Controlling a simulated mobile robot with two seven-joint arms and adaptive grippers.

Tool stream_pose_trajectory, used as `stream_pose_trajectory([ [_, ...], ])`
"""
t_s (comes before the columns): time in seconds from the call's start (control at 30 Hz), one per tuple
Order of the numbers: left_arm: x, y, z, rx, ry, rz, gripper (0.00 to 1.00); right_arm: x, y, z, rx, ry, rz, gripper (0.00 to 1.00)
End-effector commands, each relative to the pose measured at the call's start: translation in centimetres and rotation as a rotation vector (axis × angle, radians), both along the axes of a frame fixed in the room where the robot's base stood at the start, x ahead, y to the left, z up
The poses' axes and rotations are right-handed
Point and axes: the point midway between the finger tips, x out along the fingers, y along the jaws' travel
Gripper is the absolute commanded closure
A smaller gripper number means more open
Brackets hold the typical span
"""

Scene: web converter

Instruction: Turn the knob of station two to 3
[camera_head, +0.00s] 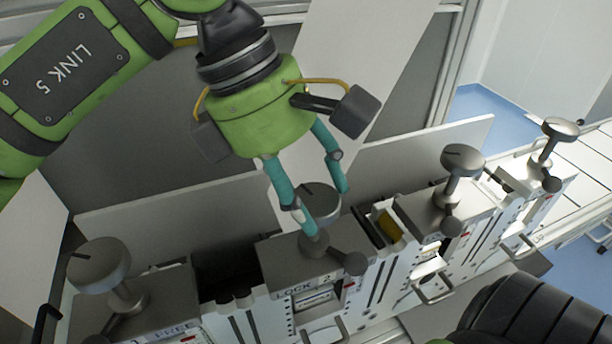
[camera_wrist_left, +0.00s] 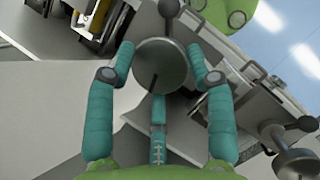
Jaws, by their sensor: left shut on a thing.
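Several grey round knobs on stems stand in a row on the stations. My left gripper (camera_head: 322,202) reaches down from above onto the second knob from the left (camera_head: 320,198), with its teal fingers on either side of the rim. In the left wrist view, the knob (camera_wrist_left: 160,66) sits between the fingertips, its dark pointer line towards the palm. The gripper is shut on this knob. The plate below it reads LOCK. My right gripper is out of view.
The leftmost knob (camera_head: 98,264) stands on a plate marked FREE. Two more knobs, a nearer one (camera_head: 463,160) and a farther one (camera_head: 560,128), stand to the right. A small ball-ended lever (camera_head: 352,263) juts out beside the held knob. A pale panel (camera_head: 428,146) stands behind the row.

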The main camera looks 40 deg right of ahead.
Motion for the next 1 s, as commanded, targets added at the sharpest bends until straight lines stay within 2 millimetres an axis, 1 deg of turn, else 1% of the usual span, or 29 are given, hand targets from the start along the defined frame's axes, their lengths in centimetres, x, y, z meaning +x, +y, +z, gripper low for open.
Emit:
stream_pose_trajectory([
  [0.03, -0.1, -0.1, 0.3, -0.003, 0.003, -0.036, 0.79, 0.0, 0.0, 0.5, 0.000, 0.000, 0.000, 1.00],
  [0.1, -0.1, -0.2, 0.3, -0.003, 0.002, -0.084, 0.79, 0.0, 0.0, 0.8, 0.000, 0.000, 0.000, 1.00],
  [0.43, 0.0, -0.2, 0.2, -0.003, 0.000, -0.230, 0.79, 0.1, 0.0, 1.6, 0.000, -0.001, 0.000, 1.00],
  [0.67, 0.0, -0.2, 0.1, -0.003, -0.002, -0.261, 0.79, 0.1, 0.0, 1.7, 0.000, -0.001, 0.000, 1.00],
  [1.0, 0.0, -0.2, 0.0, -0.002, -0.002, -0.262, 0.79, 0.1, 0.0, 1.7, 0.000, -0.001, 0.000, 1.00],
])
